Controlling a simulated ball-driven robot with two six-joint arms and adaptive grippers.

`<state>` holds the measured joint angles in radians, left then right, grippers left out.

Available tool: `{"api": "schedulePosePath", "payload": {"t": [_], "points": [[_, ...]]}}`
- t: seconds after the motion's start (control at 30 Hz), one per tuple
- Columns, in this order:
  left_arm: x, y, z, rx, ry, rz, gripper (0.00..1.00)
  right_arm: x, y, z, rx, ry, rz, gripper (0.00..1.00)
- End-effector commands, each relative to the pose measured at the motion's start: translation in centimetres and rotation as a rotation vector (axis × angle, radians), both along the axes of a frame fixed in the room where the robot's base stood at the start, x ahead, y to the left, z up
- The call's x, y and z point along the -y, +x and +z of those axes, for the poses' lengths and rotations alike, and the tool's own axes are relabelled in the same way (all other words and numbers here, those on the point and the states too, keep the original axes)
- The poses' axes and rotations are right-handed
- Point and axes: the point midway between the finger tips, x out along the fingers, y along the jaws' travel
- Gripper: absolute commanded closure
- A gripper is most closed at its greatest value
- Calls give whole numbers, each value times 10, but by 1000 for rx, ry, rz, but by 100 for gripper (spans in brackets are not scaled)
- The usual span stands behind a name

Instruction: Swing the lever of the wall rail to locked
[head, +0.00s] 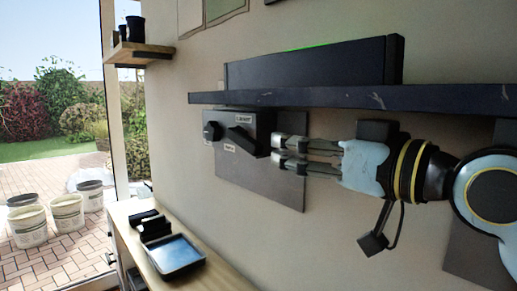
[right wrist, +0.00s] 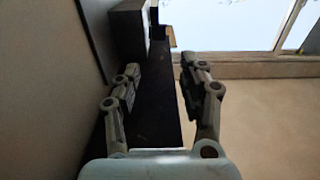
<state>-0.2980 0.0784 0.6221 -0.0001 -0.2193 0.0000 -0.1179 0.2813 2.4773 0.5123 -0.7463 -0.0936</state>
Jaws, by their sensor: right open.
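The wall rail's dark box (head: 262,122) sits on a grey back plate (head: 290,188) on the wall, under a long dark ledge (head: 300,96). A black lever (head: 240,139) on its front slants down to the right. Small pale labels sit above and below the lever, too small to read surely. My right gripper (head: 276,148) comes in from the right, open, its fingertips just right of the lever's lower end; I cannot tell whether they touch. In the right wrist view the two fingers (right wrist: 160,72) are apart with dark surface between them. My left gripper is out of view.
The dark ledge runs close above my right gripper. A round black knob (head: 211,131) sits left of the lever. Below, a wooden bench (head: 200,280) holds a blue tray (head: 174,254) and black items. A small shelf (head: 138,54) is at upper left. Open air lies below the gripper.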

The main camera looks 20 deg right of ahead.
Motion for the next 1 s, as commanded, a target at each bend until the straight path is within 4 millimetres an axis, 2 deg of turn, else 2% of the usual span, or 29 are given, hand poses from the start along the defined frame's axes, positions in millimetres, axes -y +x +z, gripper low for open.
{"api": "schedulePosePath", "payload": {"t": [0.03, 0.1, 0.17, 0.27, 0.4, 0.57, 0.83, 1.0], "points": [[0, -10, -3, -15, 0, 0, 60, -4, 9, 0, 2, 9, 0, 58], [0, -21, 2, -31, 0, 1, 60, -8, 21, 2, -1, 9, -2, 58], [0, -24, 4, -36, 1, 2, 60, -14, 31, 3, 0, 9, 2, 58], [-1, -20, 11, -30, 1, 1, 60, -20, 50, 3, -2, 7, 0, 58], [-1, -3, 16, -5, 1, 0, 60, -27, 67, 2, -2, 2, 0, 58], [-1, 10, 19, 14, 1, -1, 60, -32, 77, 0, -2, -1, 1, 58], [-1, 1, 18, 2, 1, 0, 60, -32, 77, -1, -2, -2, 1, 58], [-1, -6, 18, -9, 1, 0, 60, -32, 77, -1, -2, -2, 1, 80]]}}
